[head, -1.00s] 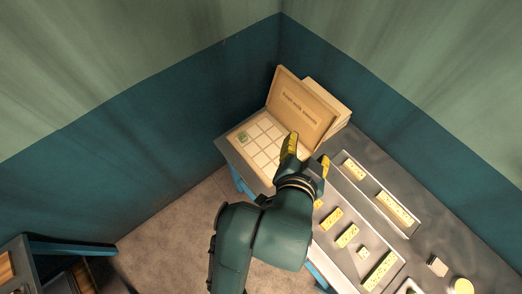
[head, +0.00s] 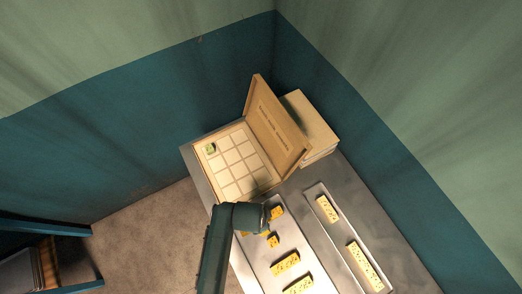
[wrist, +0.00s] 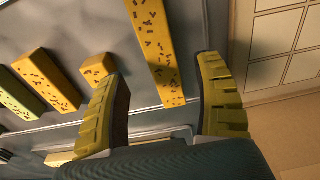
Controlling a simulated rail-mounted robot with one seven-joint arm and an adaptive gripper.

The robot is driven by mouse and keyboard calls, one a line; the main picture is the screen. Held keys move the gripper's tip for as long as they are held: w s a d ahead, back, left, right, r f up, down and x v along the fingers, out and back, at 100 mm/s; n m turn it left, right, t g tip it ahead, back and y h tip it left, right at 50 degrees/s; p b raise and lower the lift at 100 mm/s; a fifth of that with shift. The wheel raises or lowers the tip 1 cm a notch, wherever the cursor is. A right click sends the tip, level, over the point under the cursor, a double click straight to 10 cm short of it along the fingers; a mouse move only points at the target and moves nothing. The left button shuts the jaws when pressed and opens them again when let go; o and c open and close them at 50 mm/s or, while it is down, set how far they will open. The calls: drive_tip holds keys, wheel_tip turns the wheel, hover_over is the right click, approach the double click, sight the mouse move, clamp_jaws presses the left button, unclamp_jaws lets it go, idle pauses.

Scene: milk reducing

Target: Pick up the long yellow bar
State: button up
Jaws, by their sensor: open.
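A long yellow bar (wrist: 155,50) with dark specks lies in a metal tray, running away from my gripper in the wrist view. My gripper (wrist: 162,68) is open, with one yellow-padded finger on each side of the bar. The bar looks apart from both fingers; the height gap is hard to judge. In the head view my arm hides most of the gripper, and a speckled yellow end (head: 277,212) of the bar shows beside it.
Beside the bar lie a small yellow block (wrist: 97,68), a medium yellow bar (wrist: 48,80) and another bar (wrist: 17,95). A back tray holds yellow bars (head: 327,208) (head: 364,264). An open wooden box (head: 215,160) with a grid and a small green piece (head: 210,148) stands beyond.

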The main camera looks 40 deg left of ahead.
sight(276, 212)
drive_tip(key=f, duration=0.5)
drive_tip(key=shift+w+d+f, duration=0.1)
drive_tip(key=shift+w+f, duration=0.05)
drive_tip(key=shift+w, duration=0.2)
clamp_jaws()
